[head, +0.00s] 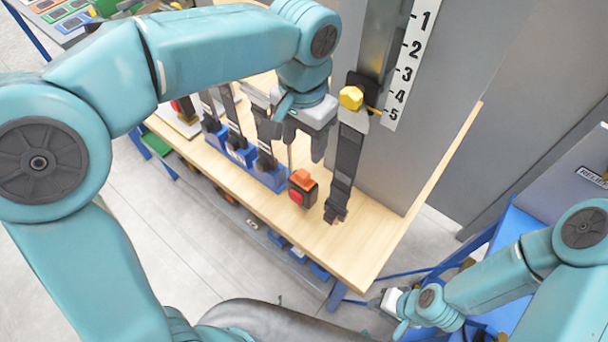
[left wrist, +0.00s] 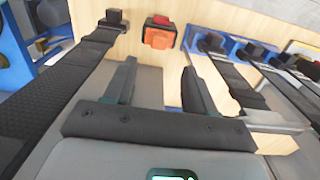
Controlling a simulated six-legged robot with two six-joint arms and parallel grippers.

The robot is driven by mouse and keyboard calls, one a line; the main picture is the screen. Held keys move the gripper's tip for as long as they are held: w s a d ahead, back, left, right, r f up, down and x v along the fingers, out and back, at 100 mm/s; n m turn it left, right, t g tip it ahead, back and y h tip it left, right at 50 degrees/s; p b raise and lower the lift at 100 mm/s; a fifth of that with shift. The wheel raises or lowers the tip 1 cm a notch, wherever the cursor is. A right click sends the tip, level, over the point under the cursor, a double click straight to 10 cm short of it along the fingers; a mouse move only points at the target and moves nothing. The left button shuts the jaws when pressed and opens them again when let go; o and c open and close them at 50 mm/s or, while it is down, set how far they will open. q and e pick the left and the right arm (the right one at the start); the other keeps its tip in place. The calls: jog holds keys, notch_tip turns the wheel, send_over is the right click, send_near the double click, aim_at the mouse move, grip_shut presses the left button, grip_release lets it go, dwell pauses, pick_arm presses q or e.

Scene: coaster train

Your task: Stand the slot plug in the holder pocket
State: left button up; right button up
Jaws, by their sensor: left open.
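A small black block with a red button (head: 296,197) and an orange piece (head: 302,178) on top stands on the wooden table; the orange piece looks like the slot plug, but I cannot be sure. In the left wrist view the orange piece (left wrist: 158,38) shows beyond my fingers. A blue holder (head: 268,178) with several dark upright parts is left of the block; whether a pocket is empty is unclear. My left gripper (head: 292,138) is open and empty, above and behind the block. My right gripper (head: 390,302) is low at the right, its jaws too small to judge.
A dark strap (head: 346,160) runs down right of the block from a yellow knob (head: 351,98) beside a grey column with a number scale (head: 408,65). The wooden table's front strip (head: 362,255) is clear. A blue bench (head: 515,235) stands at the right.

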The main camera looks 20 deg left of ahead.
aim_at(303, 173)
pick_arm(q)
jog(key=f, duration=0.5)
jog(key=s+f+p, duration=0.1)
jog(key=f, duration=0.1)
jog(key=shift+f, duration=0.65)
jog(key=shift+w+f, duration=0.25)
jog(key=shift+w, duration=0.1)
jog(key=shift+s+r, duration=0.2)
jog(key=shift+s, duration=0.1)
grip_shut()
jog(key=shift+w+f, duration=0.1)
jog(key=shift+w, duration=0.1)
